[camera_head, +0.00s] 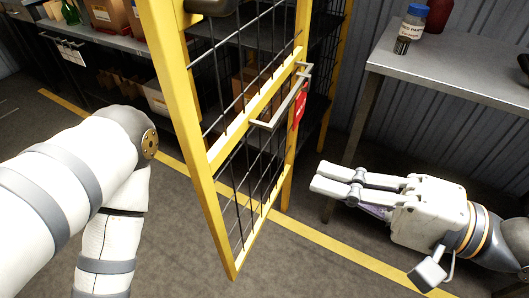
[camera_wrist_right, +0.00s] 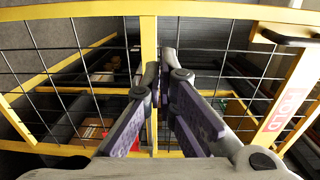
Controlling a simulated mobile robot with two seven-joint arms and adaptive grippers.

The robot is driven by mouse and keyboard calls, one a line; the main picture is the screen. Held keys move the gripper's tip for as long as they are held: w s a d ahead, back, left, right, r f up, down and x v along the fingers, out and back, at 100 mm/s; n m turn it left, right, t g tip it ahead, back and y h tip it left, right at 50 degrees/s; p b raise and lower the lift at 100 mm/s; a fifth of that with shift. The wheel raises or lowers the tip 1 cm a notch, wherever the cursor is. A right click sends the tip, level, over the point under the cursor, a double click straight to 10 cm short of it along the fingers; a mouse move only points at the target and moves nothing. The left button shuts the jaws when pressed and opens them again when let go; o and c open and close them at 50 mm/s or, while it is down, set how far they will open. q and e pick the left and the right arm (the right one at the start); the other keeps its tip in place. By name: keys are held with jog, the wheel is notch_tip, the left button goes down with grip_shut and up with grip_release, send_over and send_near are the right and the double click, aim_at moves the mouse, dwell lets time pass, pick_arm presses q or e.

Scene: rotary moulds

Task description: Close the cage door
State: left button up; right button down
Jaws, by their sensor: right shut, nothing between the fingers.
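The yellow-framed cage door (camera_head: 220,160) with black wire mesh stands swung out, ajar, in the middle of the head view. A pale bar handle (camera_head: 282,108) and a red tag (camera_head: 300,108) are on it. My right gripper (camera_head: 318,180) is shut and empty, right of the door, its fingers pointing left toward it. In the right wrist view, my right gripper (camera_wrist_right: 160,66) has yellow bars and mesh (camera_wrist_right: 75,45) behind its fingertips; contact cannot be told. My left arm comes in at the left, but its gripper is out of view.
A grey table (camera_head: 450,75) at the right bears a blue-lidded jar (camera_head: 410,25) and a red bottle. Shelves with boxes (camera_head: 108,15) stand behind and left. A yellow floor line (camera_head: 340,245) crosses the floor. The floor between door and right gripper looks clear.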

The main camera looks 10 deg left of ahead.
aim_at(213, 140)
jog(key=x, duration=0.4)
jog(key=r+x, duration=0.1)
jog(key=x, duration=0.9)
jog(key=shift+s+a+r, duration=0.25)
jog(key=shift+s, duration=0.1)
jog(key=shift+a, duration=0.1)
